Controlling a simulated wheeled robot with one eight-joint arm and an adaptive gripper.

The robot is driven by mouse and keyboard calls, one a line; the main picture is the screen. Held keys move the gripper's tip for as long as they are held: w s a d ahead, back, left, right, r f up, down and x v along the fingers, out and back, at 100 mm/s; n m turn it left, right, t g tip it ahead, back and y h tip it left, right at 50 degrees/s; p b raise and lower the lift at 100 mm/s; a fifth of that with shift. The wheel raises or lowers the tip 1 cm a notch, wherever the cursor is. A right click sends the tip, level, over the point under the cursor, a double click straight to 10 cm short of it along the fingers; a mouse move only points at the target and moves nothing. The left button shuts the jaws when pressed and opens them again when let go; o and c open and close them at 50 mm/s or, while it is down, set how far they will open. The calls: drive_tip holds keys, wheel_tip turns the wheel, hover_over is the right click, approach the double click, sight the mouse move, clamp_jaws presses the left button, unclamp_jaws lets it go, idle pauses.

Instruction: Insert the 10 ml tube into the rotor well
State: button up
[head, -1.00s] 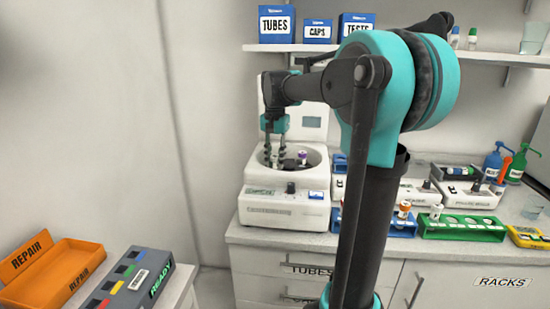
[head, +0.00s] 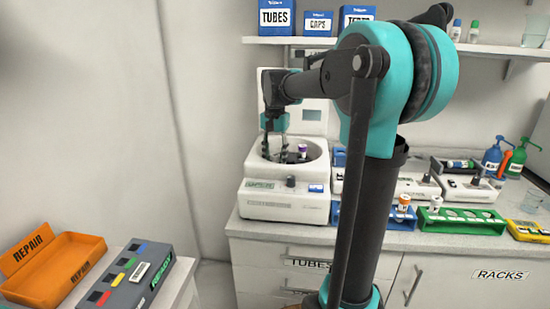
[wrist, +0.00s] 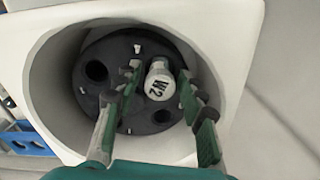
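My gripper (head: 275,156) reaches down into the open bowl of the white centrifuge (head: 285,206). In the wrist view its two fingers (wrist: 160,88) stand apart over the dark rotor (wrist: 98,102). A tube with a white top marked W2 (wrist: 161,84) stands upright in the rotor and shows between the fingertips, with narrow gaps on both sides. In the head view a purple-capped tube (head: 302,150) stands right of the fingers. I cannot tell whether it is the W2 tube.
The bowl wall (wrist: 48,95) closely surrounds the fingers. The raised lid (head: 312,114) stands behind. A blue rack (head: 375,215) and a green rack (head: 460,220) with tubes stand to the right on the counter. An orange repair tray (head: 62,265) and a grey ready box (head: 133,280) are at left.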

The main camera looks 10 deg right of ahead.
drive_tip(key=shift+o, duration=0.3)
wheel_tip(320, 180, up, 12)
idle(0.5)
